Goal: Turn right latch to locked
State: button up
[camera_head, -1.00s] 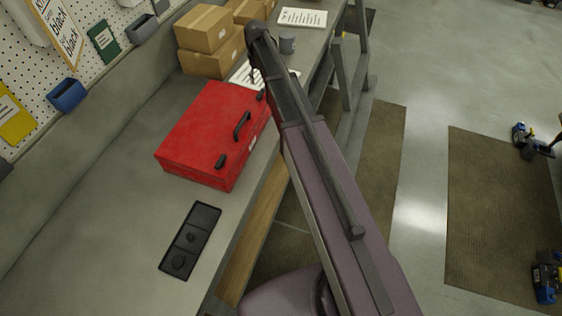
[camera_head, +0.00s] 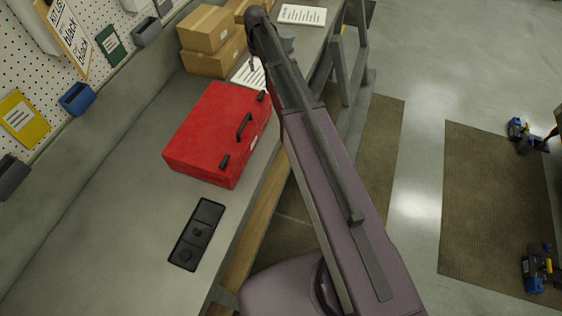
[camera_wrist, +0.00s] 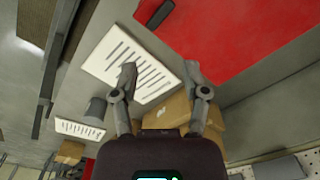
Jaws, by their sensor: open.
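A red toolbox (camera_head: 205,125) lies on the workbench, with a black handle (camera_head: 244,127) on its front side. One black latch (camera_head: 224,163) is at the near end of that side; another latch (camera_head: 262,96) is at the far end, close beside my arm. Which way the latches are turned is too small to tell. In the wrist view my gripper (camera_wrist: 160,72) is open and empty, its fingers apart over a white printed sheet (camera_wrist: 125,60). The red case (camera_wrist: 240,35) is above right of the fingers, with a dark fitting (camera_wrist: 155,12) at its edge.
Cardboard boxes (camera_head: 207,28) stand behind the toolbox, and a grey mug (camera_wrist: 96,108) is near the sheet. A black tray (camera_head: 197,234) lies on the near bench. Bins hang on the pegboard at left. The floor on the right is mostly open.

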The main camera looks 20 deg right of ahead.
jog(key=s+f+m+b, duration=0.1)
jog(key=s+f+b, duration=2.3)
jog(key=s, duration=0.4)
jog(key=shift+f+b, duration=0.4)
jog(key=shift+b, duration=0.2)
jog(key=shift+s+d, duration=0.1)
jog(key=shift+s, duration=0.05)
jog(key=shift+s+m, duration=0.3)
jog(key=shift+s, duration=0.1)
dwell(1.1)
